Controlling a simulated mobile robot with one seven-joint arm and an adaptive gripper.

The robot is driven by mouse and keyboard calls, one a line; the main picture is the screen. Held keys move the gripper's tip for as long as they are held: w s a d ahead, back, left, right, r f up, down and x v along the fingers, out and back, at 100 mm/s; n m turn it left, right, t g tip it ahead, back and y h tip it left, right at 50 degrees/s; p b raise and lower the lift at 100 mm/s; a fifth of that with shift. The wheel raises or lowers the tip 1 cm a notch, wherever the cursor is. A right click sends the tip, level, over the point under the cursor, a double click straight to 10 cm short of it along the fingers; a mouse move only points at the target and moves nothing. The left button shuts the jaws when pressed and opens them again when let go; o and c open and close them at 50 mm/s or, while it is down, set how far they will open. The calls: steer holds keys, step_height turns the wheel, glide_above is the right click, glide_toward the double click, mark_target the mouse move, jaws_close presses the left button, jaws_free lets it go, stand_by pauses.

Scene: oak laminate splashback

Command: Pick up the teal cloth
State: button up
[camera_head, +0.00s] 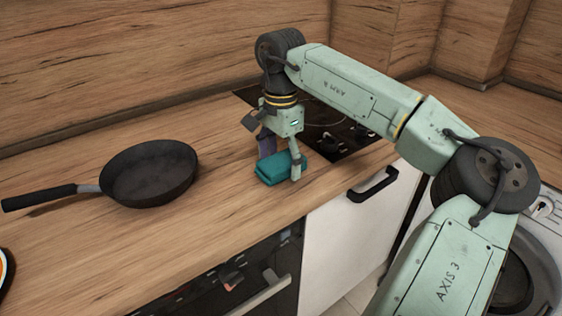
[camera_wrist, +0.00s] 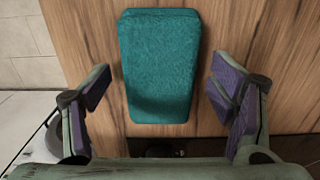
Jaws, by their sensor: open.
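The teal cloth (camera_head: 275,168) is a folded, thick rectangular pad lying on the wooden counter near its front edge. In the wrist view the cloth (camera_wrist: 158,65) fills the upper middle, its near end darker with shadow. My gripper (camera_head: 282,160) points down over the cloth in the head view, partly hiding it. In the wrist view the fingers of my gripper (camera_wrist: 160,95), with purple pads, are spread wide on either side of the cloth's near part. I see gaps between each pad and the cloth.
A black frying pan (camera_head: 150,173) stands to the left on the counter. A black cooktop (camera_head: 330,130) lies just behind and right of the cloth. The wooden splashback (camera_head: 180,60) rises behind. A plate edge (camera_head: 4,270) shows at far left. Counter between pan and cloth is clear.

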steer(key=shift+f, duration=0.2)
steer(key=c, duration=1.3)
